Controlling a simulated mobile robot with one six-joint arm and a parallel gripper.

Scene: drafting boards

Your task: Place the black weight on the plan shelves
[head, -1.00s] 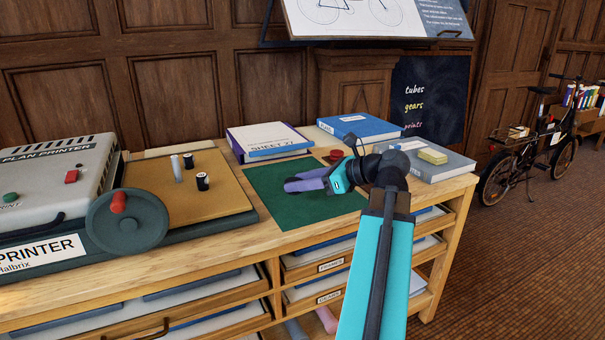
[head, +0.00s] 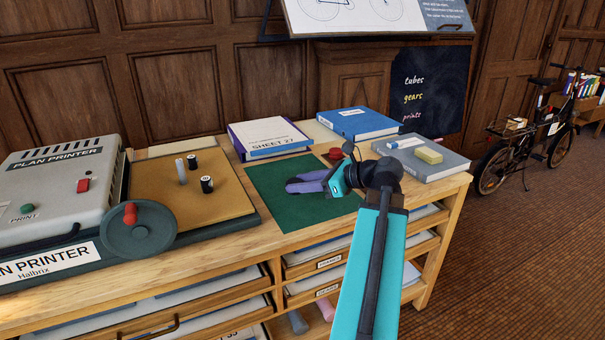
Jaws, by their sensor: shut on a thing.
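My gripper (head: 300,186) has purple fingers and is over the green mat (head: 268,207). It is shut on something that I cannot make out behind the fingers. I cannot tell whether either is the black weight. The plan shelves (head: 273,302) are under the wooden top, with labelled trays holding sheets. My arm hides part of them.
The grey plan printer (head: 60,185) with its round wheel (head: 138,230) fills the left. A grey cylinder (head: 181,171) stands on its board.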

